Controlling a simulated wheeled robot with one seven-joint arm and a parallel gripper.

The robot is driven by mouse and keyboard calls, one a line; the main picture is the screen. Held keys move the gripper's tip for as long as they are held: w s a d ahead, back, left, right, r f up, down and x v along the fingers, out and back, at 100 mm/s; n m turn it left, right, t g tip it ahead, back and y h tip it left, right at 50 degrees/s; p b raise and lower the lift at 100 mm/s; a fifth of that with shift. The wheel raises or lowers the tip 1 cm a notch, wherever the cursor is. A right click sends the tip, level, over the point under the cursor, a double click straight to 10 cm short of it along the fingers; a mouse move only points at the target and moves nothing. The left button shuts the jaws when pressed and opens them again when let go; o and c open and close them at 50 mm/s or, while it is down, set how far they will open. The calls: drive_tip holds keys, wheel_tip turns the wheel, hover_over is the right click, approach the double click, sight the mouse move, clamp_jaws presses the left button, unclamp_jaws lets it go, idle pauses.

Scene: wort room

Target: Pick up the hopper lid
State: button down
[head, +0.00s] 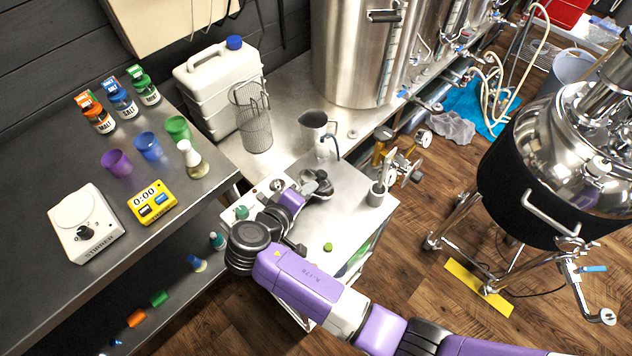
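My purple and grey arm reaches in from the lower right and bends back over the steel cart. My gripper (314,184) is at its end, low over the cart top (352,207). Dark, rounded parts and a shiny round edge show at and just below the gripper. I cannot tell which of these belong to the hopper lid, and no lid stands out clearly elsewhere. The fingers are too small and overlapped to tell whether they are open or shut, or touching anything.
A steel jug (313,130) and a wire mesh cylinder (254,122) stand behind the gripper. A small metal cup (377,194) is at the cart's right edge. A large steel vessel (560,170) stands right.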

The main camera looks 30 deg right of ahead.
idle(0.4)
wheel_tip(320, 180, up, 20)
drive_tip(key=shift+b, duration=0.35)
